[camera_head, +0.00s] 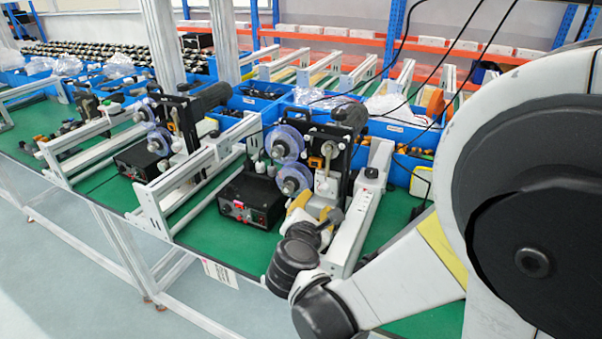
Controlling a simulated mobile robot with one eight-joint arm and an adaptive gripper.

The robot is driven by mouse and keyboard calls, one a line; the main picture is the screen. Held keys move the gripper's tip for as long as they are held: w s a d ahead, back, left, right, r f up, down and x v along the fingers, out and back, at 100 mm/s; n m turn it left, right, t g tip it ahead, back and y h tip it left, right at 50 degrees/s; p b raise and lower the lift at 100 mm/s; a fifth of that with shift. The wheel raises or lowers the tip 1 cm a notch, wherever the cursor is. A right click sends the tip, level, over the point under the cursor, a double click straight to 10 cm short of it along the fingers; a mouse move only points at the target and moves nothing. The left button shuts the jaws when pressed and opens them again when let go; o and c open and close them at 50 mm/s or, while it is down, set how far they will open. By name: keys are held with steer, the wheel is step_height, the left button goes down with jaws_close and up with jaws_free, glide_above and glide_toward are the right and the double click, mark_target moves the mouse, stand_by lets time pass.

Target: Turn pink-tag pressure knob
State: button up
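A coder machine with a black frame (327,147), clear blue-tinted reels (285,143) and a black control box (250,199) with a red switch stands on the green bench. I cannot make out a pink tag or the pressure knob; they may be too small or hidden. My arm comes in from the right and bends at its dark joints. My gripper (320,216) is at the front lower right of this machine, close to its white rail. Its fingers are small and partly hidden, so I cannot tell whether it is open or touching anything.
A similar machine (176,122) stands to the left. White rail frames (190,180) stand between and beside the machines. Blue bins (395,130) with parts and bags line the back. A paper label (220,273) hangs at the bench's front edge. The grey floor in front is clear.

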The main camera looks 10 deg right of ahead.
mark_target(322, 192)
steer(key=b+x, duration=0.1)
steer(key=x, duration=0.4)
steer(key=b+x, duration=0.1)
steer(key=x, duration=0.5)
steer(key=shift+s+f+b, duration=0.15)
steer(key=shift+f+b, duration=0.05)
steer(key=shift+b, duration=0.2)
jaws_close()
